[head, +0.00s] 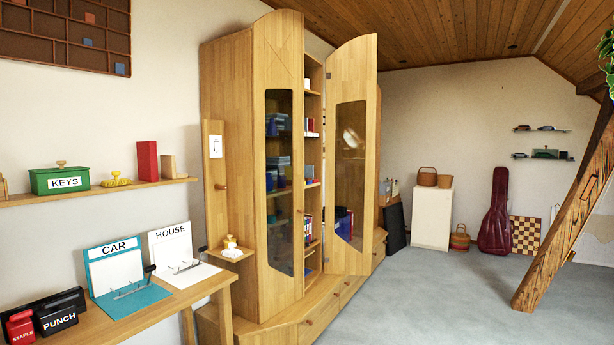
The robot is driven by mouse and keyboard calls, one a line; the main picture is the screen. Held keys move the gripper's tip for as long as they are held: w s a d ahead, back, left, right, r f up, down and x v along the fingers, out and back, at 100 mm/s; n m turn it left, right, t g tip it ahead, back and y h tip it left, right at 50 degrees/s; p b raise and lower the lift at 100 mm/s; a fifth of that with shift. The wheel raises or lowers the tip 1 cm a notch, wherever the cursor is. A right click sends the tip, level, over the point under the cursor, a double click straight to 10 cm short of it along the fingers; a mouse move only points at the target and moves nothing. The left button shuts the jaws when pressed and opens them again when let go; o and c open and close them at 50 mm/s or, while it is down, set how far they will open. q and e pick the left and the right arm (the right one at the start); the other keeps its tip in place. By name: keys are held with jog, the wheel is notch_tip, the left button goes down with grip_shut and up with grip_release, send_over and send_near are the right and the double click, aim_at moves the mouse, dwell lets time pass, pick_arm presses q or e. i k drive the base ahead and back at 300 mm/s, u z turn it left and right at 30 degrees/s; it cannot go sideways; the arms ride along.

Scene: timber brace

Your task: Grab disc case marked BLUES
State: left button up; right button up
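No disc case marked BLUES can be made out. A tall wooden cabinet (235,150) stands in the middle left with two glass doors. Its right door (368,120) is swung open, and its left door (258,200) looks shut. Through the gap, shelves hold small upright items (309,228) in red, blue and white, too small to read. More blue and dark items show dimly behind the left glass. Neither of my grippers is in view.
A wooden desk (178,302) at the lower left holds CAR and HOUSE boards, a punch and a stapler. A wall shelf (100,190) holds a green KEYS box (60,180). A slanted timber brace (565,220) stands at right. Grey floor (440,300) is clear between cabinet and brace.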

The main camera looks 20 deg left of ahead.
aim_at(309, 170)
jog(key=z, duration=0.45)
jog(key=i, duration=2.15)
jog(key=z, duration=0.1)
jog(key=i, duration=2.5)
jog(key=u, duration=1.25)
jog(key=i, duration=1.55)
jog(key=u, duration=0.75)
